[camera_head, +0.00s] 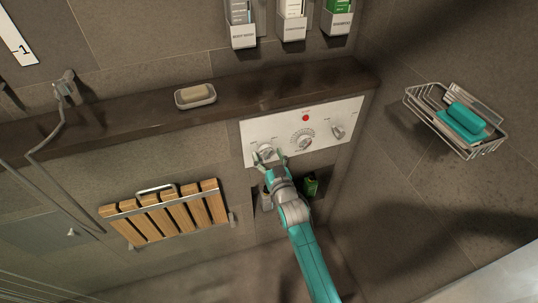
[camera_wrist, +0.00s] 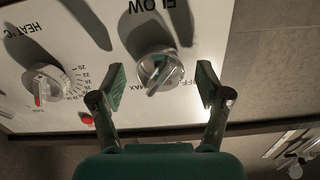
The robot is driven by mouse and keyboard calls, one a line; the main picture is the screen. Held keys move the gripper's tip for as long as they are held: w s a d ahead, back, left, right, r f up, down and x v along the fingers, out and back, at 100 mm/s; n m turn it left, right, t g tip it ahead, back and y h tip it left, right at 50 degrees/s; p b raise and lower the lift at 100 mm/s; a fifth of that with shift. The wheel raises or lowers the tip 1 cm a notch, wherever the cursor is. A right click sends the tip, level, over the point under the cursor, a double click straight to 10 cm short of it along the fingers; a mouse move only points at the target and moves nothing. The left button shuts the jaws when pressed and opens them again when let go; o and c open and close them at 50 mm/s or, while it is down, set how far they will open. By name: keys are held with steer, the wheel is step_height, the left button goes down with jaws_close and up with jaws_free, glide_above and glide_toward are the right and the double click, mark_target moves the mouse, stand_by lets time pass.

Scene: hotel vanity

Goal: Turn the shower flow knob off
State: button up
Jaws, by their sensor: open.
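The flow knob (camera_wrist: 160,70) is a round silver dial with a raised grip bar on the white control panel (camera_head: 320,112). FLOW, OFF and MAX labels appear upside down around it in the wrist view. The bar slants, its lower end between the MAX and OFF labels; I cannot tell the exact setting. In the head view the knob (camera_head: 265,151) is the panel's left one. My gripper (camera_wrist: 161,86) is open, one finger on each side of the knob, with visible gaps to both. In the head view my gripper (camera_head: 270,159) is at the panel's lower left.
The heat dial (camera_wrist: 46,85) and a red button (camera_wrist: 87,118) are beside the flow knob. A dark ledge (camera_head: 110,122) with a soap dish (camera_head: 195,103) runs above the panel. A folded wooden seat (camera_head: 165,213) is at left, a wire basket (camera_head: 455,120) at right.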

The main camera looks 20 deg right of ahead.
steer(key=c, duration=1.2)
steer(key=shift+o, duration=0.2)
steer(key=shift+n, duration=0.3)
steer(key=n, duration=0.3)
steer(key=shift+n, duration=0.4)
steer(key=n, duration=0.4)
steer(key=shift+d+r, duration=0.1)
steer(key=shift+d, duration=0.05)
steer(key=n, duration=0.4)
steer(key=shift+n, duration=0.4)
steer(key=shift+d+r+n, duration=0.1)
steer(key=shift+n, duration=0.75)
steer(key=shift+d+r+n, duration=0.1)
steer(key=shift+n, duration=0.75)
steer(key=shift+r, duration=0.1)
